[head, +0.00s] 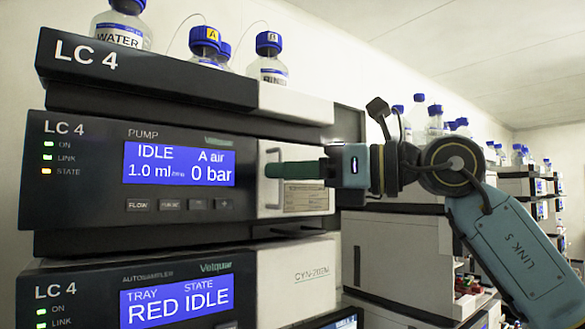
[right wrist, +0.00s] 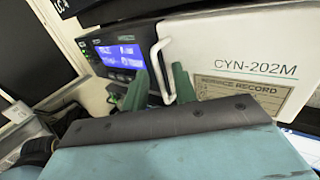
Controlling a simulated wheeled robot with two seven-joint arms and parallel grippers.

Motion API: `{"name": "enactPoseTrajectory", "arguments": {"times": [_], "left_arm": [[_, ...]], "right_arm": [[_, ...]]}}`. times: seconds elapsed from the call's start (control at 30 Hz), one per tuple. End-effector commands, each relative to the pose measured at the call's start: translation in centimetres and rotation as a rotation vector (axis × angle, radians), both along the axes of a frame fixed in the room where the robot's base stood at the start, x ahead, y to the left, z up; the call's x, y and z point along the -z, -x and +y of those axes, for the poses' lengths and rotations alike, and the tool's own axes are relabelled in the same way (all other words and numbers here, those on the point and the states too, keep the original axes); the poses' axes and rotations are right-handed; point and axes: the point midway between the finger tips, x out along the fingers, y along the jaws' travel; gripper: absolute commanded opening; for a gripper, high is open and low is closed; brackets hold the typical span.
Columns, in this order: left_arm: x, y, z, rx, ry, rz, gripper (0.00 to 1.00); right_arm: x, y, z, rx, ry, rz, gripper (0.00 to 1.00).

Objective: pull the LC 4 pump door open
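The LC 4 pump (head: 120,208) is a dark-fronted unit with a blue display in the head view, in the middle of a stack. Its white door (head: 312,148) is at the right of the panel and looks shut. The door's white bar handle (right wrist: 161,70) stands upright near the door edge. My right gripper (head: 285,170) reaches in from the right at the handle. In the right wrist view its two green fingers (right wrist: 160,74) stand apart, one on each side of the handle, with gaps visible. My left gripper is not in view.
The LC 4 autosampler (head: 85,290) sits below the pump, and another LC 4 unit (head: 150,75) sits above. Bottles, including a water bottle (head: 122,32), stand on top. More instrument stacks (head: 400,262) are behind my right arm.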

Motion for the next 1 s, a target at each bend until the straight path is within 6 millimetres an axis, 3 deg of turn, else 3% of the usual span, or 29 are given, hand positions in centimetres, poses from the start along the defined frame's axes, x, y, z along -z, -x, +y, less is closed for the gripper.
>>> {"name": "enactPoseTrajectory", "arguments": {"times": [0.13,0.37,1.0], "left_arm": [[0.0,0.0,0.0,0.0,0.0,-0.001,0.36],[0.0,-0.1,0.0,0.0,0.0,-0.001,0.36],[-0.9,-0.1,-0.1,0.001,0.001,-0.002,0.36]], "right_arm": [[0.0,0.0,0.0,0.0,0.0,0.001,0.28],[0.0,0.0,0.0,0.0,0.0,0.001,0.0],[-0.2,0.5,-1.0,-0.073,-0.002,0.003,0.0]]}}
